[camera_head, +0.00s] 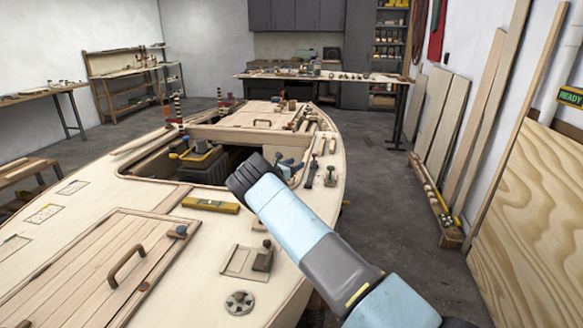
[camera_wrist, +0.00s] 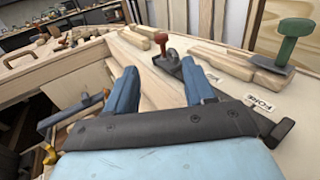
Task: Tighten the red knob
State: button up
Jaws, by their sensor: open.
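A red knob (camera_wrist: 162,43) with a flared top stands upright in the wrist view, by a dark fitting (camera_wrist: 172,65) on the pale deck. My gripper (camera_wrist: 160,80) is open, with its two blue fingers apart and nothing between them. The knob shows beyond the fingertips, roughly in line with the gap and apart from both fingers. In the head view my gripper (camera_head: 288,164) is over the right side of the hull, beside the open hatch, and partly hidden by my arm. I cannot pick out the red knob surely in the head view.
A green knob (camera_wrist: 294,38) stands beside wooden blocks to the right in the wrist view, near a "FORE" label (camera_wrist: 262,104). In the head view, a yellow level (camera_head: 210,205) lies on deck. Clear floor (camera_head: 390,225) lies right of the hull.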

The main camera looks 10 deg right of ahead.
jog(key=shift+v, duration=0.95)
